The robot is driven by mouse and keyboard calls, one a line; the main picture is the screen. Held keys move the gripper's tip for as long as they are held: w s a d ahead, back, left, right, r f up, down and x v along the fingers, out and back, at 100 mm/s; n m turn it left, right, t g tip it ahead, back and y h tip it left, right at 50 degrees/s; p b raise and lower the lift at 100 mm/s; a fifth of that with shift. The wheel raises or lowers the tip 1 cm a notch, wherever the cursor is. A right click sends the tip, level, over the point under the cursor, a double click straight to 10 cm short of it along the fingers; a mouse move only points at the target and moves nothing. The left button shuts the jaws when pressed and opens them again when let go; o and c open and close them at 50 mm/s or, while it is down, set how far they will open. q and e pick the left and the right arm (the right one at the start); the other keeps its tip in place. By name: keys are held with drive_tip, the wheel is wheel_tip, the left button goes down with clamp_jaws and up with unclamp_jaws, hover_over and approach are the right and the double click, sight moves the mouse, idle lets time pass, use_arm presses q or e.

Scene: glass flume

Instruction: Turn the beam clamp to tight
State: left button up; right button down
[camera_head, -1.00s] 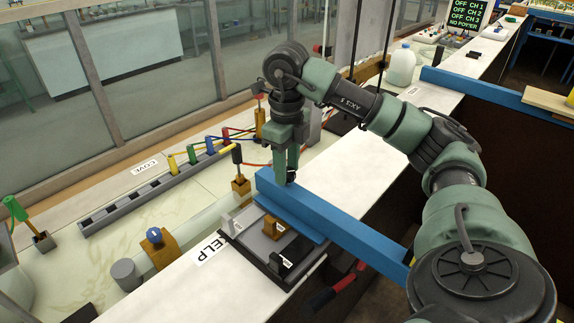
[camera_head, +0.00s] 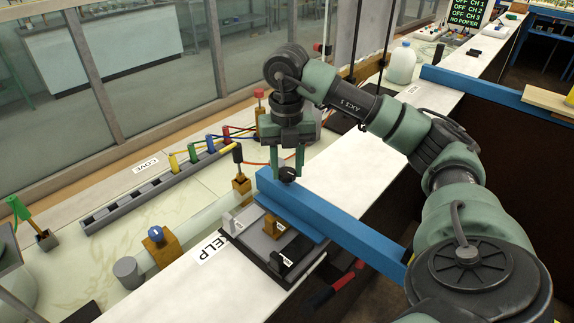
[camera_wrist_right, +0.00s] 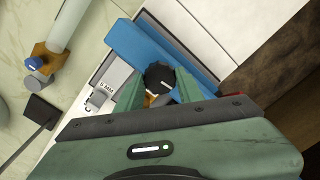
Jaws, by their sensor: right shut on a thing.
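The beam clamp knob (camera_wrist_right: 159,76) is black and round, with a pale pointer mark. It sits at the blue beam (camera_wrist_right: 150,42), between the fingertips of my right gripper (camera_wrist_right: 156,88) in the wrist view. The right gripper is shut on the knob. The scale that the pointer marks is not readable. My left gripper is not in view.
A grey plate with labelled blocks (camera_head: 262,240) lies below the beam. A long grey rack (camera_head: 150,188) with coloured plugs and cables stands left. A brass fitting with a blue knob (camera_head: 158,245) and a white jug (camera_head: 402,64) are nearby. A glass wall runs along the far left.

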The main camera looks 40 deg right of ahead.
sight(287, 171)
drive_tip(key=shift+w+d+r+m, duration=0.1)
drive_tip(key=shift+r+m, duration=0.1)
drive_tip(key=shift+m, duration=0.4)
drive_tip(key=c, duration=1.2)
unclamp_jaws()
drive_tip(key=o, duration=0.3)
drive_tip(key=shift+f, duration=0.1)
drive_tip(key=shift+r+p, duration=0.9)
drive_tip(key=shift+r, duration=3)
